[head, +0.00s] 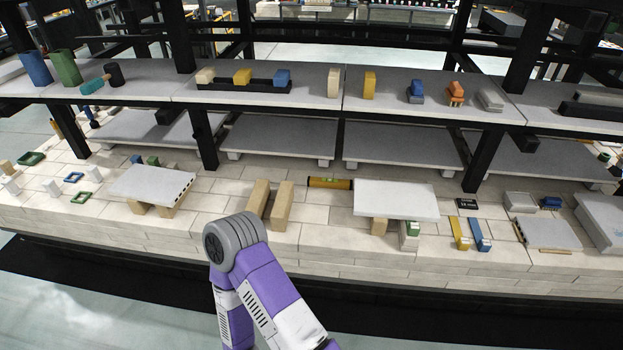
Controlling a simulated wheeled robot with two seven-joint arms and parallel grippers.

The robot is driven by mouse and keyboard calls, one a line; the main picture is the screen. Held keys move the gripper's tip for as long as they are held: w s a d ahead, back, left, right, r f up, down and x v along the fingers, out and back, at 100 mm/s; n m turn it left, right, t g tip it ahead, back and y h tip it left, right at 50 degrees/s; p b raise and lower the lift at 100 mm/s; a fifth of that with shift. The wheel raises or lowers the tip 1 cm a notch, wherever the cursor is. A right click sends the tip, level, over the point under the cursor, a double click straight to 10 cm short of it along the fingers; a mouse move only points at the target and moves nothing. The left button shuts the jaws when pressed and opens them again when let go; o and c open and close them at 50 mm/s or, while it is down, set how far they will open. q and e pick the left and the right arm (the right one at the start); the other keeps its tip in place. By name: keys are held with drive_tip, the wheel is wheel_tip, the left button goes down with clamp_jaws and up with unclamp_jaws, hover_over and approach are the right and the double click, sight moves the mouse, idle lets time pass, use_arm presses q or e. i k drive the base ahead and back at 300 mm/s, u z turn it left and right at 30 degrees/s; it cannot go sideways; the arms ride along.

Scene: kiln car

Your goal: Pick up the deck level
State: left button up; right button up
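The deck level, a yellow bar with a green vial and dark ends (330,182), lies on the pale brick deck near the middle of the head view. It sits between two upright tan blocks (270,203) on its left and a light grey slab (396,199) on its right. Its right end reaches close to the slab's left edge; I cannot tell whether they touch. Neither of my grippers shows in the view. A purple and grey arm of mine rises at the bottom centre, in front of the deck's front edge.
Dark posts and a grey shelf (300,90) with blocks and small tools stand above and behind the deck. Another slab (152,186) rests on blocks at the left. Yellow (459,233) and blue (480,235) tools lie right of the grey slab. Bare brick lies around the tan blocks.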

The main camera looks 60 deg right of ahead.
sight(313, 182)
drive_tip(key=z, duration=0.65)
drive_tip(key=i, duration=0.85)
drive_tip(key=z, duration=0.9)
